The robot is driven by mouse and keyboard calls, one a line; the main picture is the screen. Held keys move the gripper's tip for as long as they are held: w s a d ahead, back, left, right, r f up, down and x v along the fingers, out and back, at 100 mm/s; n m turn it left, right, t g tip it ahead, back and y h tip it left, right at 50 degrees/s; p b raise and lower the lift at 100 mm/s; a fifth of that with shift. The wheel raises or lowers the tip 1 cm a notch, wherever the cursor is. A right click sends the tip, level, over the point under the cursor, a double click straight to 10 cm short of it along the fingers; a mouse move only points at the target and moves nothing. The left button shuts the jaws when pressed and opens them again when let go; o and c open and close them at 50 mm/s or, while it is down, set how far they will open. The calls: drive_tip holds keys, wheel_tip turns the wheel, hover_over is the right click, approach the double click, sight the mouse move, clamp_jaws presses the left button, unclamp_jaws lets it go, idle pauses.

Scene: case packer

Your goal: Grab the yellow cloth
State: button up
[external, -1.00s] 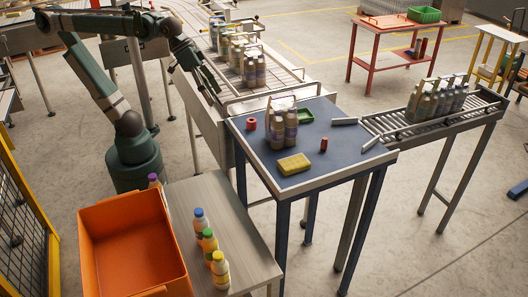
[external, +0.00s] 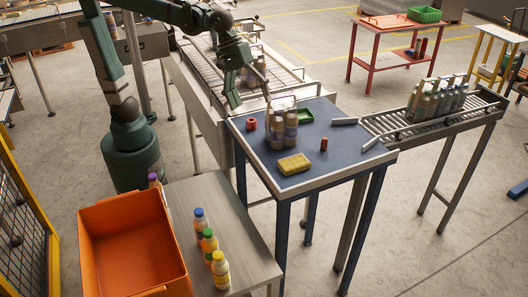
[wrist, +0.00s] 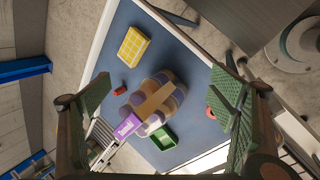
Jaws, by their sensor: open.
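The yellow cloth (external: 294,163) lies flat on the blue-topped table (external: 345,158), near its front edge. It looks like a yellow block with a grid pattern. In the wrist view the cloth (wrist: 133,46) is at the upper left, uncovered. My gripper (external: 251,101) is open and empty above the back left part of the table, apart from the cloth. In the wrist view its green-padded fingers (wrist: 163,85) are spread wide, with a bottle pack below between them.
A bottle pack with a carry handle (external: 284,132) stands between my gripper and the cloth. A red ring (external: 251,124), a green tray (external: 305,116) and a small red cylinder (external: 323,144) are on the table. An orange bin (external: 132,213) and several bottles stand at front left.

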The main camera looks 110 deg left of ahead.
drive_tip(key=w+d+f+n+p, duration=0.15)
drive_tip(key=w+n+p, duration=0.3)
drive_tip(key=w, duration=0.45)
drive_tip(key=n+g+h+p, duration=0.1)
drive_tip(key=n+g+p, duration=0.1)
drive_tip(key=n+p, duration=0.35)
hover_over(294, 161)
drive_tip(key=s+a+b, duration=0.1)
drive_tip(key=s+a, duration=0.1)
drive_tip(key=a, duration=0.1)
wheel_tip(294, 161, down, 5)
drive_tip(key=n, duration=0.1)
drive_tip(key=f, duration=0.4)
drive_tip(key=shift+s+d+f+b, duration=0.15)
drive_tip(key=shift+d+f+b, duration=0.1)
drive_tip(key=shift+f+b, duration=0.05)
drive_tip(key=shift+f, duration=0.1)
drive_tip(key=shift+x, duration=1.2)
drive_tip(key=shift+d, duration=0.1)
drive_tip(key=shift+p+x, duration=0.4)
drive_tip(key=shift+x, duration=2.2)
drive_tip(key=shift+d, duration=0.1)
